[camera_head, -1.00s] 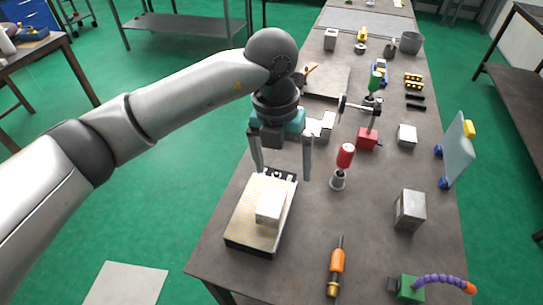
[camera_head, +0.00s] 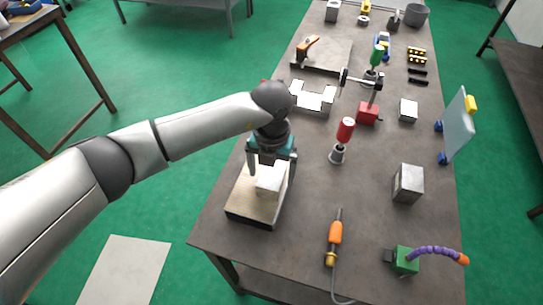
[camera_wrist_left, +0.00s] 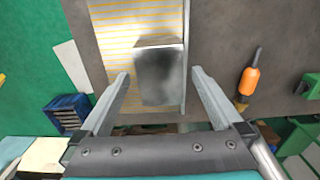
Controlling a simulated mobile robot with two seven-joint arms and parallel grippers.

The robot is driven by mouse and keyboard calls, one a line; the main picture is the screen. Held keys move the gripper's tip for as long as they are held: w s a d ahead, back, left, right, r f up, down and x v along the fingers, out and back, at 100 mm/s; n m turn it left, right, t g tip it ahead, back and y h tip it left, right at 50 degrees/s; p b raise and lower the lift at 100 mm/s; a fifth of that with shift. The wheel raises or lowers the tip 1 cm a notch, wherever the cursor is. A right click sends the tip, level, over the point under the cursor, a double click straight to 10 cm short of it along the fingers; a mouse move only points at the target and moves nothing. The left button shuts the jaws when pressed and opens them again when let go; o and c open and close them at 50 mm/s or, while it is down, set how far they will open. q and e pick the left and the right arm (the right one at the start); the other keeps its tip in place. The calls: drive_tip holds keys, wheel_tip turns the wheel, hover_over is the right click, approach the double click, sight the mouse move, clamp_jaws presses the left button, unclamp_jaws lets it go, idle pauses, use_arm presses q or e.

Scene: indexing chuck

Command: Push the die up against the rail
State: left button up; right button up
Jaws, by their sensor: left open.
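The die is a pale grey metal block (camera_head: 269,180) standing on a yellow-striped plate (camera_head: 243,203) at the table's near left. In the left wrist view the block (camera_wrist_left: 158,78) stands near the plate's right edge, where a thin pale strip, seemingly the rail (camera_wrist_left: 186,45), runs. I cannot tell whether the block touches the strip. My left gripper (camera_head: 270,171) is open and points down above the plate. In the left wrist view its fingers (camera_wrist_left: 160,82) are on either side of the block, with gaps showing. My right gripper is out of view.
A red-handled tool (camera_head: 345,131) stands right of the plate. An orange-handled tool (camera_head: 335,232) lies near the front, and a grey metal block (camera_head: 408,184) stands further right. White blocks (camera_head: 313,97) lie beyond my gripper. Bare table lies right of the plate.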

use_arm(q)
drive_tip(key=shift+f, duration=0.9)
clamp_jaws()
idle(0.4)
